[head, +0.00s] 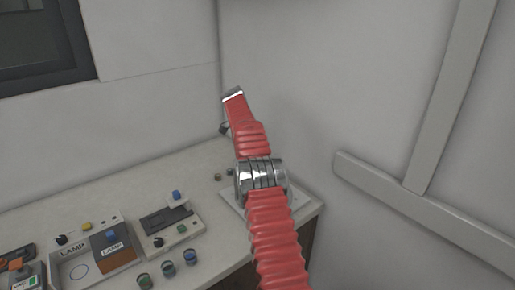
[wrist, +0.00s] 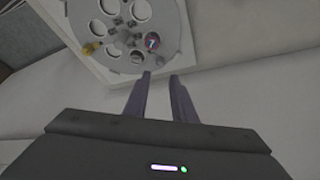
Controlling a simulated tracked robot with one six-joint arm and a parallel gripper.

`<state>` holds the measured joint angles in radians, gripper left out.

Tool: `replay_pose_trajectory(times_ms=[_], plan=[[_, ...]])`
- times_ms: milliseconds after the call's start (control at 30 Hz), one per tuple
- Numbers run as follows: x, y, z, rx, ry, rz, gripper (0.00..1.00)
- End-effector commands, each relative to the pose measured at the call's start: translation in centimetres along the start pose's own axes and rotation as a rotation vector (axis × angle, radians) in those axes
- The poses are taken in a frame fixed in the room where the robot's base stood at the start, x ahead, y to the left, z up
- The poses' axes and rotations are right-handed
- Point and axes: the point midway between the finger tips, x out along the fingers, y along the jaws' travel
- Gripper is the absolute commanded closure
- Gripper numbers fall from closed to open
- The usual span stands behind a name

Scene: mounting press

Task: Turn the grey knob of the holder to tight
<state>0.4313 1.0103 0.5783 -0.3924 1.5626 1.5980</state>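In the wrist view a round light-grey plate with large holes (wrist: 172,22), which looks like the holder, sits on a pale square base. Small grey parts (wrist: 125,36) stand at its middle, and a darker grey round part (wrist: 137,57) sits near its lower edge. I cannot tell for sure which is the grey knob, nor its setting. My gripper (wrist: 160,76) is open and empty; its two dark fingers are apart and point toward the plate's lower edge. In the head view my red arm hides most of the pale base (head: 303,200) at the counter's corner.
Lamp boxes (head: 85,262), a switch box (head: 165,222) and several small jars (head: 168,269) stand left on the counter. Walls close off the back and right.

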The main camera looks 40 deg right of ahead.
Motion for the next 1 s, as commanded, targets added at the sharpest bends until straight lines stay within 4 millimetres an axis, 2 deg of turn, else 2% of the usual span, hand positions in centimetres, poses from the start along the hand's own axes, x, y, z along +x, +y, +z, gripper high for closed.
replay_pose_trajectory(times_ms=[100,400,1000], plan=[[-1.6,-0.1,0.0,0.000,0.000,-0.003,0.76],[-3.7,-0.1,0.0,0.001,0.000,-0.001,0.76],[-4.2,0.0,0.0,0.000,0.000,0.001,0.76]])
